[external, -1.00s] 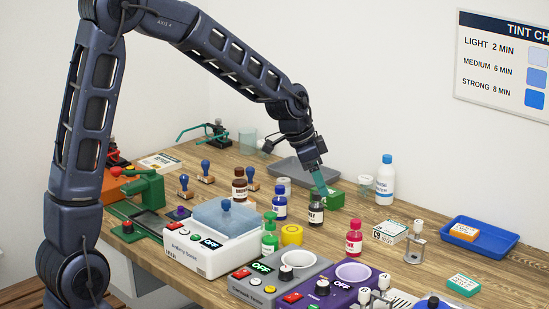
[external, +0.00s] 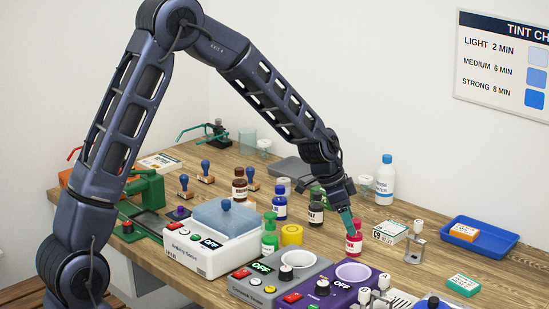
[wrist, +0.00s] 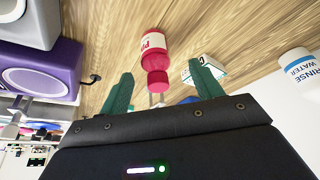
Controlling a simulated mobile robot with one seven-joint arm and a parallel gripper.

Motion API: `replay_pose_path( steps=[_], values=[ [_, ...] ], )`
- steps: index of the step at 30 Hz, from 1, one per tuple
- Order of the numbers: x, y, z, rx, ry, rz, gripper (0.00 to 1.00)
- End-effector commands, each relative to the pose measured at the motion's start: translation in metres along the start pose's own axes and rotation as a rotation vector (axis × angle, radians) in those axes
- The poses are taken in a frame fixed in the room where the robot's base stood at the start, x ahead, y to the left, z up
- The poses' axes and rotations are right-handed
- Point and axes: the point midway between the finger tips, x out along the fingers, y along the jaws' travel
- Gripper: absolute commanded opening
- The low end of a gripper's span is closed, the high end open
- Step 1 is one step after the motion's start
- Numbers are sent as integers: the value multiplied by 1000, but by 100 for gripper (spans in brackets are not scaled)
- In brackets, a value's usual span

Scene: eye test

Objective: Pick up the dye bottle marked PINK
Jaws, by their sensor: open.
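The dye bottle with the pink-red cap and body (external: 354,240) stands upright on the wooden bench. Its white label is too small to read fully in the external view. In the wrist view the same bottle (wrist: 154,58) shows part of a label starting with "PI", with its cap towards my gripper. My gripper (external: 347,216) is just above and beside the bottle's cap, its green fingers pointing down. In the wrist view my gripper (wrist: 160,85) is open, with the cap between the lines of its two fingers and nothing held.
A purple device (external: 335,292) stands in front of the bottle. Dark (external: 316,208) and blue (external: 280,205) bottles stand left. A rinse water bottle (external: 385,182) stands behind.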

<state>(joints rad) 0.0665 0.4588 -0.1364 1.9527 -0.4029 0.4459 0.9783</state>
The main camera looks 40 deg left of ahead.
Motion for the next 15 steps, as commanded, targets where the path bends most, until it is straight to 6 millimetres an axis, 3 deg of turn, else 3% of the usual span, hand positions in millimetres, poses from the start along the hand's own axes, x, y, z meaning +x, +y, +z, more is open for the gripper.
replay_pose_path(
  steps=[15],
  values=[
    [51, 6, -1, -1, -1, 1, 65]
  ],
)
